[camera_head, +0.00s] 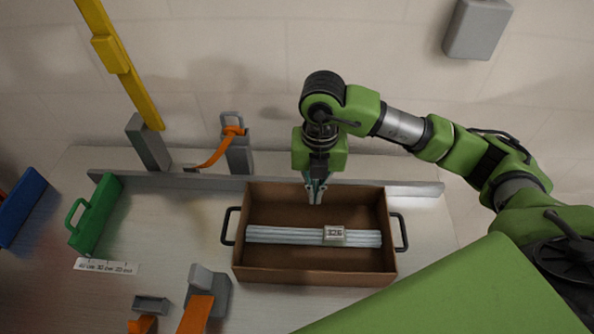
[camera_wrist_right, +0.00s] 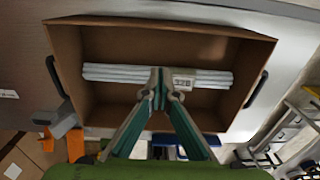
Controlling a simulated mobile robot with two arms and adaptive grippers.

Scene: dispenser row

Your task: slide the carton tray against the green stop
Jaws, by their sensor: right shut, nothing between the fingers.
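The carton tray (camera_head: 312,276) is an open brown box with a dark handle at each end, standing on the grey table in the middle of the head view. It holds a bundle of pale rods (camera_head: 285,236) with a label reading 326. The green stop (camera_head: 94,216) stands at the far left of the table, with a clear gap between it and the tray. My right gripper (camera_head: 315,194) is shut and empty at the tray's back wall; whether it touches the wall I cannot tell. In the wrist view its closed fingertips (camera_wrist_right: 158,75) overlap the tray (camera_wrist_right: 160,28). My left gripper is out of view.
A low grey rail (camera_head: 160,181) runs along the table's back edge. Another grey and orange fixture (camera_head: 205,292) is at the front left of the tray.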

